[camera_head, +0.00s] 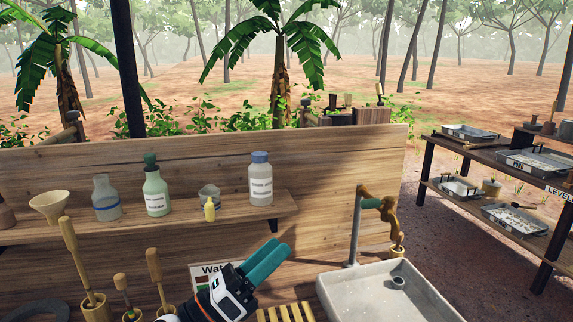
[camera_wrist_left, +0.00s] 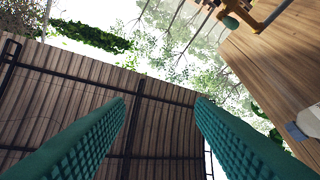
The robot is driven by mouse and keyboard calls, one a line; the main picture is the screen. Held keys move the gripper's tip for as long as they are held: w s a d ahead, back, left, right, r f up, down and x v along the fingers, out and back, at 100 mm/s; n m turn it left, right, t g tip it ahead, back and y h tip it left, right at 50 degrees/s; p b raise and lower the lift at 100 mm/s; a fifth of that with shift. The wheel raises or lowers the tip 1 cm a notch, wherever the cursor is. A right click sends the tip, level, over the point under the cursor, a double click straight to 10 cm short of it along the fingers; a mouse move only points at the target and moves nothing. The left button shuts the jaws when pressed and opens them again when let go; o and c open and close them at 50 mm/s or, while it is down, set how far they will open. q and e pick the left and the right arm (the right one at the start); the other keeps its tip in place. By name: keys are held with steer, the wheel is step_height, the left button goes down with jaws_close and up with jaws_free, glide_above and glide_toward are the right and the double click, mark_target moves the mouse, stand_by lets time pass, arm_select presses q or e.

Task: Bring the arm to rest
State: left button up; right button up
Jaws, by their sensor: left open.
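My left gripper (camera_head: 279,248) is raised in front of the wooden back board, left of the sink, with its teal fingers pointing up and to the right. In the left wrist view the two ridged fingers (camera_wrist_left: 160,103) stand well apart with nothing between them, so it is open and empty. That view looks up at a ribbed roof and trees. My right gripper is in neither view.
A shelf (camera_head: 233,213) behind the gripper bears several bottles and a funnel (camera_head: 49,206). Wooden-handled tools (camera_head: 78,255) stand at lower left. A stone sink (camera_head: 420,290) with a tap (camera_head: 356,225) is at right. Racks with trays (camera_head: 515,215) stand farther right.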

arm_select(q)
steer(key=s+a+f+n+y, duration=0.2)
steer(key=a+f+n+y, duration=0.5)
steer(key=f+n+y, duration=0.6)
steer(key=s+a+f+n+y, duration=0.2)
steer(key=a+f+n+y, duration=0.55)
steer(key=n, duration=0.95)
steer(key=s+a+f+n+g+h, duration=0.1)
steer(key=s+a+f+n+g, duration=0.1)
steer(key=s+f+n+g, duration=0.65)
steer(key=s+a+f+n+g, duration=0.1)
steer(key=s+f, duration=0.5)
steer(key=s, duration=0.7)
step_height(320, 180, down, 25)
steer(key=g, duration=0.2)
steer(key=s+a+f, duration=0.3)
steer(key=s+f, duration=1.4)
steer(key=shift+m+g, duration=0.35)
steer(key=shift+m, duration=0.1)
